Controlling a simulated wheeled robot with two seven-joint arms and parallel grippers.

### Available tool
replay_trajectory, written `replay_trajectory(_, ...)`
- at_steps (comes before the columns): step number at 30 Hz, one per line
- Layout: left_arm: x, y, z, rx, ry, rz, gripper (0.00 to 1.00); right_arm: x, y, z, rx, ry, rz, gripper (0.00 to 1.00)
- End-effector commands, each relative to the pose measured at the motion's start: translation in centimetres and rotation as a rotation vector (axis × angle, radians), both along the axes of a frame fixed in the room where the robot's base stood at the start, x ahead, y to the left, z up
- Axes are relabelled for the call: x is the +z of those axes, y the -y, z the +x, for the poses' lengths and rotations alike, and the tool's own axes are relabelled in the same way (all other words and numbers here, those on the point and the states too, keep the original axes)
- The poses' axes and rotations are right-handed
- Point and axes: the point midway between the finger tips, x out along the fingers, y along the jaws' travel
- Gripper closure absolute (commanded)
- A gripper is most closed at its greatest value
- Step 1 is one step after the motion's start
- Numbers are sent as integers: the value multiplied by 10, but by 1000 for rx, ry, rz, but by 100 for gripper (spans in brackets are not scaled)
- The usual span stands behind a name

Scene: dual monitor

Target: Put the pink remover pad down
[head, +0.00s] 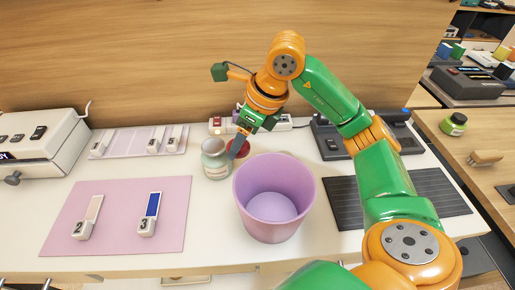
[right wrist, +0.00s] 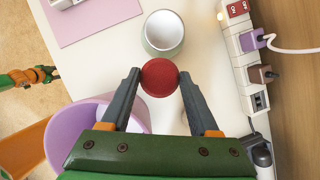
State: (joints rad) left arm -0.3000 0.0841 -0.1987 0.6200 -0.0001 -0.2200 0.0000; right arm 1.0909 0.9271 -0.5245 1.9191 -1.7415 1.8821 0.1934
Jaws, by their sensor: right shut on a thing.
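My right gripper (head: 238,150) is low over the white desk, behind the purple bin. Its fingers also show in the right wrist view (right wrist: 158,80). They are shut on a round, dark pink-red pad (right wrist: 160,77), whose red also shows beside the fingertips in the head view (head: 243,147). The pad is beside the open, pale green-grey jar (head: 216,165); I cannot tell whether it touches the desk. The jar stands upright and also shows in the right wrist view (right wrist: 163,33). Part of my left arm is small at the wrist view's left edge; its jaws are unclear.
The purple bin (head: 257,190) stands in front of the jar and gripper. A pink mat (head: 117,235) with swatches 2 and 3 lies at left. A power strip (right wrist: 245,60) runs along the wall. A dark ridged mat (head: 440,190) lies at right.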

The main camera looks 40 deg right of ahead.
Motion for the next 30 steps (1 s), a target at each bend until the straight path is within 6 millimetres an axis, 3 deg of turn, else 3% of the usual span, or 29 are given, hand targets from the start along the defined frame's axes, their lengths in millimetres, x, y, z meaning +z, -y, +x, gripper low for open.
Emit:
replay_trajectory(1,-1,0,0,0,0,0,50,-9,15,5,-11,-7,-1,83)
replay_trajectory(6,-8,0,1,1,1,0,50,-46,39,17,-4,-4,1,83)
replay_trajectory(10,-9,1,1,1,1,-2,50,-59,50,22,-2,-3,1,83)
replay_trajectory(15,-11,2,1,1,1,-4,50,-90,55,24,1,-3,0,83)
replay_trajectory(27,-15,4,0,-1,1,-6,50,-99,55,24,2,1,0,83)
replay_trajectory(28,-14,4,0,-1,1,-6,50,-98,55,24,2,1,0,33)
replay_trajectory(30,-13,4,0,-1,1,-6,50,-98,54,24,2,1,0,14)
